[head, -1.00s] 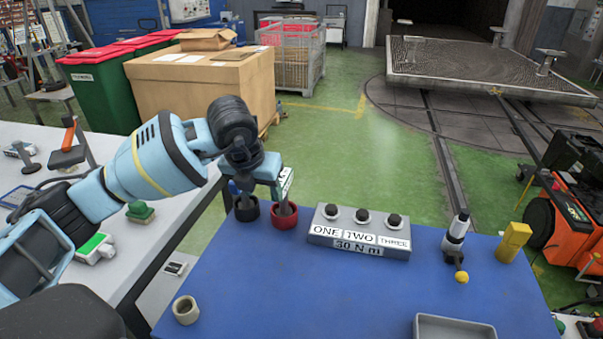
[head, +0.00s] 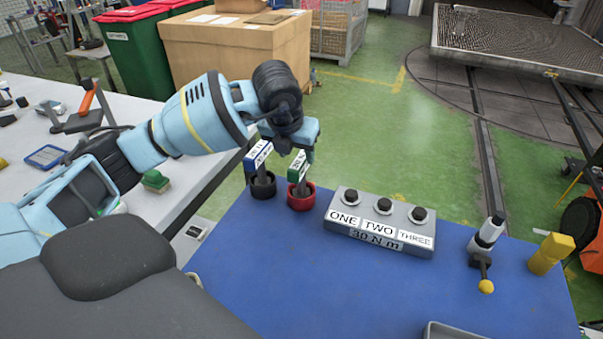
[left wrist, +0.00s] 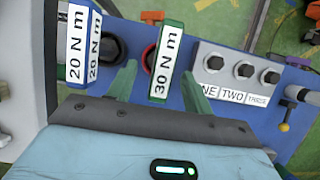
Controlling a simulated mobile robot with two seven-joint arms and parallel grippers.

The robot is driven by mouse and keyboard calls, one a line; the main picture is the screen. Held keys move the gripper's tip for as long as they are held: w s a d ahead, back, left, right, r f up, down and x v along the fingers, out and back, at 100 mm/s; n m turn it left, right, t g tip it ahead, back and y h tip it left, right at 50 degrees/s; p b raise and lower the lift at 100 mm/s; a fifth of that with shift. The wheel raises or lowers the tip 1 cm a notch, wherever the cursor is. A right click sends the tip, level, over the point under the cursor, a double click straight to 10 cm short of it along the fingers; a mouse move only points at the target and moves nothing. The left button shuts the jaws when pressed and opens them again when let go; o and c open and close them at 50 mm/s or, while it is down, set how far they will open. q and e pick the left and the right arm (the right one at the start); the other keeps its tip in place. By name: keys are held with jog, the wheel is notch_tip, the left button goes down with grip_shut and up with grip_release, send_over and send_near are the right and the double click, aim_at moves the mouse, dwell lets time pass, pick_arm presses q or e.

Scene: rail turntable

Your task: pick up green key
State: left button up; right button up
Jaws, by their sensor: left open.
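The green key (head: 298,168) stands upright in a red-rimmed round holder (head: 301,202) on the blue table. It has a green tag with a white label, which reads 30 N m in the left wrist view (left wrist: 165,64). The blue key (head: 258,157), labelled 20 N m, stands to its left in a dark holder (head: 263,189). My left gripper (head: 287,147) is open just above the keys. In the left wrist view its fingers (left wrist: 160,78) appear on either side of the green tag, with no visible grip. My right gripper is not in view.
A grey box (head: 378,234) marked ONE, TWO, THREE and 30 N m stands right of the green key. A lever with a yellow knob (head: 486,286) and a yellow block (head: 551,253) are farther right.

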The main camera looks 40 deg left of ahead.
aim_at(300, 159)
pick_arm(q)
jog(key=x, duration=0.5)
jog(key=shift+w+d, duration=0.15)
jog(key=shift+d, duration=0.1)
grip_shut()
